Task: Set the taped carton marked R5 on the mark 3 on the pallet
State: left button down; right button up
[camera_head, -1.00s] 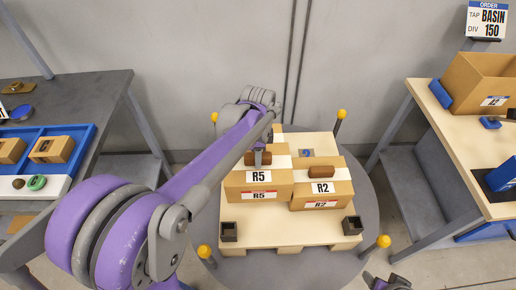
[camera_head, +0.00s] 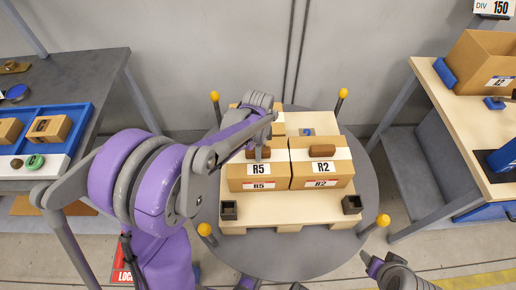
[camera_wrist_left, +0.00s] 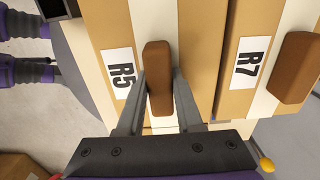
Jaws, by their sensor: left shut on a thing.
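The taped carton R5 (camera_head: 258,177) is at the front left of the wooden pallet (camera_head: 285,212), close beside carton R2 (camera_head: 322,176). It shows in the left wrist view (camera_wrist_left: 108,30) with its R5 label and white tape. My left gripper (camera_head: 258,155) is over it, shut on its brown handle (camera_wrist_left: 159,78). I cannot tell whether the carton's underside touches the pallet. A small blue patch (camera_head: 306,131) shows on the pallet behind R2. I cannot read a mark 3. My right gripper (camera_head: 370,262) is low at the bottom right, its jaws unclear.
Carton R7 (camera_wrist_left: 232,35) stands behind R5, mostly hidden by my arm in the head view. Dark corner blocks (camera_head: 229,210) sit on the pallet's front corners. Yellow-topped posts (camera_head: 383,220) surround it. Benches stand left (camera_head: 95,75) and right (camera_head: 440,105).

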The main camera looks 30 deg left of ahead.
pick_arm(q)
jog(key=shift+f, duration=0.1)
jog(key=c, duration=0.6)
grip_release()
jog(key=shift+o, duration=0.2)
jog(key=shift+r, duration=0.3)
notch_tip(320, 180, up, 11)
jog(key=p, duration=0.2)
jog(key=s+d+f+n+t, duration=0.1)
jog(key=s+d+n+t, duration=0.1)
jog(key=s+n, duration=0.3)
jog(key=s+d+f+n+t, duration=0.2)
jog(key=s+n, duration=0.4)
jog(key=s, duration=0.6)
jog(key=d+t, duration=0.1)
jog(key=d, duration=0.1)
jog(key=shift+d+n, duration=0.3)
jog(key=shift+d, duration=0.1)
jog(key=shift+f, duration=0.1)
